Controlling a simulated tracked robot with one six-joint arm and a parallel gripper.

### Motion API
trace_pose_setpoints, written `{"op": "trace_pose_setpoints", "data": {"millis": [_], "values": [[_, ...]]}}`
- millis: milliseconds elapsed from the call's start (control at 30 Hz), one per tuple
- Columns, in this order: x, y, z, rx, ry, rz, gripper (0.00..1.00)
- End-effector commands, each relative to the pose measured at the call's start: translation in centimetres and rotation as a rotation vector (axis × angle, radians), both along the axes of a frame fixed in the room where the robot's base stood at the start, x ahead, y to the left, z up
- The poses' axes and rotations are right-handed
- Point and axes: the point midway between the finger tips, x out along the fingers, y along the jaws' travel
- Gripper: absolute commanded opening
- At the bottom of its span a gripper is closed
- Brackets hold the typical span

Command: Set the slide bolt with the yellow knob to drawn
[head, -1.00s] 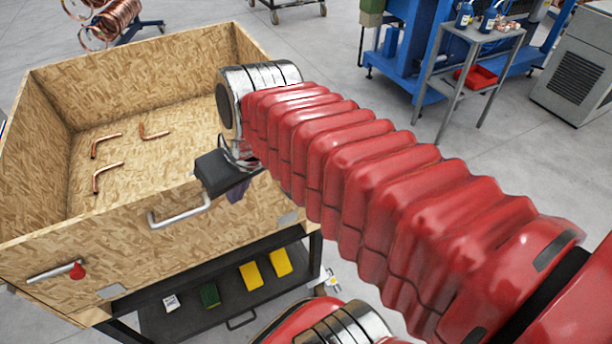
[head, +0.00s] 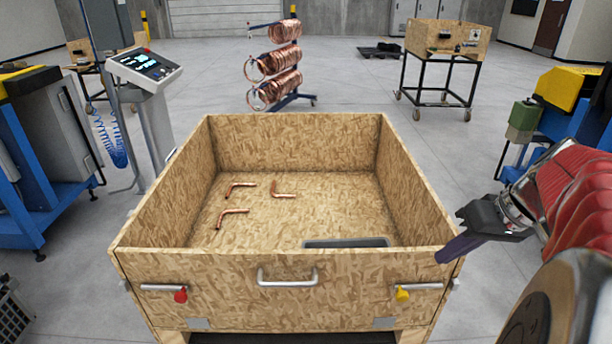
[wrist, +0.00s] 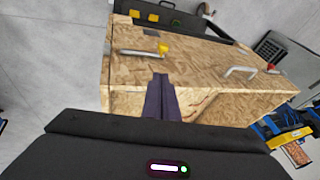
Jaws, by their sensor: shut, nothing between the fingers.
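The slide bolt (head: 425,286) is a short metal rod on the right of the wooden crate's front wall. Its yellow knob (head: 403,294) sits at the rod's left end and points down. In the wrist view the yellow knob (wrist: 163,48) and the rod (wrist: 138,52) lie beyond my fingertips. My gripper (head: 441,257) is shut and empty, just above the bolt in the head picture, near the crate's front right corner. Its dark purple fingers (wrist: 161,90) lie together in the wrist view, apart from the knob.
The open crate (head: 190,262) holds several copper elbows (head: 232,214) and a grey tray (head: 345,243). A metal handle (head: 287,278) sticks out mid-front. A second bolt with a red knob (head: 181,295) is at the left.

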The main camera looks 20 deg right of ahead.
Motion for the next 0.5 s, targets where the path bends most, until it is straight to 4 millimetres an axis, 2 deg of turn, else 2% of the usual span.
{"op": "trace_pose_setpoints", "data": {"millis": [33,200,500], "values": [[-0.8,-1.2,-0.4,0.010,-0.001,-0.017,0.00],[-2.5,-3.0,-1.1,0.026,-0.006,-0.031,0.00],[-2.8,-3.4,-1.2,0.028,-0.008,-0.032,0.00]]}}
